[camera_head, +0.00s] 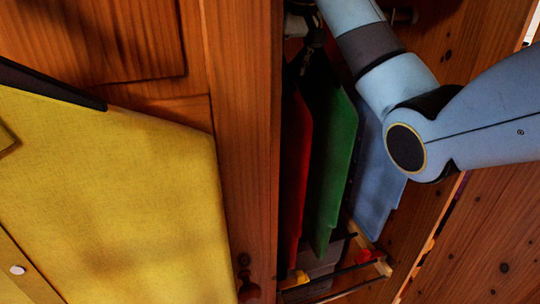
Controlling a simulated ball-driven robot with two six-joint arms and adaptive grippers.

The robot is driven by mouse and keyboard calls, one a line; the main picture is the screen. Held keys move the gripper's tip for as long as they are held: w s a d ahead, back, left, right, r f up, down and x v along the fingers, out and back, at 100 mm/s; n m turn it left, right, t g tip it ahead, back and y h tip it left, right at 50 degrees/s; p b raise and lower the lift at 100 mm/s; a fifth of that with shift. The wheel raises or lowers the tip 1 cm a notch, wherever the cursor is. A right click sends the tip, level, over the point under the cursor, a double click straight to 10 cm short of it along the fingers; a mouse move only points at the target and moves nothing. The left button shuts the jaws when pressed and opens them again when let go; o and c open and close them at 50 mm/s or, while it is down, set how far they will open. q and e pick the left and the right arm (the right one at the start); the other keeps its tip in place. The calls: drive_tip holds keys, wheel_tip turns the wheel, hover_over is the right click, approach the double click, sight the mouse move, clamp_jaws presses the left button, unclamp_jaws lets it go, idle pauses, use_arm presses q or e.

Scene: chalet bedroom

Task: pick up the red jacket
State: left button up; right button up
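The red jacket (295,180) hangs inside the open wardrobe as a narrow dark red strip, partly hidden behind the wooden door edge. A green jacket (335,150) hangs just right of it, and a blue jacket (372,190) right of that. My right arm reaches in from the right, bends in front of the blue jacket and runs up out of the top edge. Dark and grey shapes lie above the jackets; I cannot tell which are hanger tops and which may be my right gripper. My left gripper is not in view.
A large yellow garment (120,200) on a black hanger (50,84) fills the left foreground, before the wooden door (242,130). A rack (340,275) with yellow and red pieces sits low in the wardrobe. The wardrobe opening is narrow.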

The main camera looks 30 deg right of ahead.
sight(283, 92)
drive_tip(key=shift+f, duration=0.35)
drive_tip(key=shift+p+x, duration=0.65)
drive_tip(key=shift+x, duration=0.25)
drive_tip(key=p+x, duration=0.1)
drive_tip(key=x, duration=0.3)
drive_tip(key=shift+s, duration=0.15)
drive_tip(key=shift+f, duration=0.2)
drive_tip(key=c, duration=0.4)
clamp_jaws()
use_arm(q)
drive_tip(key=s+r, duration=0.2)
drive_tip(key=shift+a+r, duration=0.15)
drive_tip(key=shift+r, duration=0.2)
